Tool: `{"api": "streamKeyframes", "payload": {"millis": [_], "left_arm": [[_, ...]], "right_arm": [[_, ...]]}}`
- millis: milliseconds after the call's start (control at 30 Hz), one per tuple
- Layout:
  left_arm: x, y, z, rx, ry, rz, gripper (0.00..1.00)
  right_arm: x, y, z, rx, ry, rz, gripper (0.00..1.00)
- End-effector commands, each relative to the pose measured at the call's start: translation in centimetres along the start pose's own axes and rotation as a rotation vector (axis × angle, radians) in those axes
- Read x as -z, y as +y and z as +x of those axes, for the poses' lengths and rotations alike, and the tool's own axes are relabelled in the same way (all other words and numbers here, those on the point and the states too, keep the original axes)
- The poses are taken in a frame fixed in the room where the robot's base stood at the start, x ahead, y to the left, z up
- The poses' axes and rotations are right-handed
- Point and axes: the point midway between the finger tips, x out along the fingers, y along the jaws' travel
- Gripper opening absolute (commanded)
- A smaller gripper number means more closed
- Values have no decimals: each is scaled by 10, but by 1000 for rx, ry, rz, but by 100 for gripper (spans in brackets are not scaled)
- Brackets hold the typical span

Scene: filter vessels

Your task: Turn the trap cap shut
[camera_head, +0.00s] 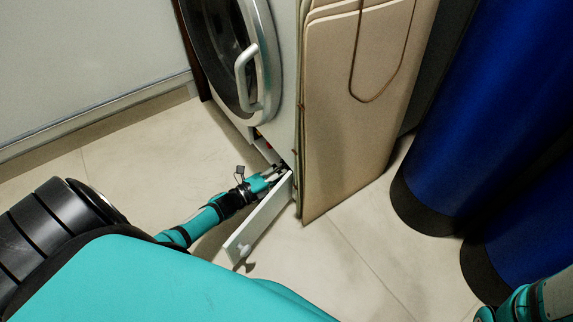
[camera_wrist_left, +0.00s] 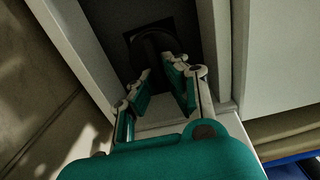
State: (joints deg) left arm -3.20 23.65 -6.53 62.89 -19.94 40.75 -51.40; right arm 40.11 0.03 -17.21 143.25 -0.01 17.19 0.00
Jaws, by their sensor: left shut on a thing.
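The trap cap (camera_wrist_left: 150,40) is a dark round part inside a dark recess, at the top middle of the left wrist view. My left gripper (camera_wrist_left: 163,76) reaches into the recess with its two fingers on either side of the cap's dark grip, shut on it. The fingertips partly hide the cap. In the head view my left gripper (camera_head: 277,173) is at the low opening of the washer, and the cap is hidden there.
The white flap (camera_head: 258,220) stands open beside my left gripper. The washer's round door (camera_head: 262,65) is above. Beige boards (camera_head: 350,110) lean close on the right, with blue cylinders (camera_head: 480,120) farther right. The floor (camera_head: 130,150) on the left is clear.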

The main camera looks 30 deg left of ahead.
Motion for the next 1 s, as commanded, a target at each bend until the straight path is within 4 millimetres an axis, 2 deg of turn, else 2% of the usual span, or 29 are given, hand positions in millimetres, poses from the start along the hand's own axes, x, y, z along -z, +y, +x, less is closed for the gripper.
{"api": "streamKeyframes", "payload": {"millis": [400,433,600,867,1000], "left_arm": [[1,1,0,-3,2,9,0],[1,1,0,-3,2,8,10],[1,1,0,-2,1,8,32],[0,1,-1,-1,0,7,32],[0,2,-13,-4,-1,7,32]], "right_arm": [[0,0,0,0,0,0,0],[0,0,0,0,0,0,0],[0,0,0,0,0,0,0],[-1,1,0,-5,-1,0,0],[0,1,0,-3,-1,0,0]]}}
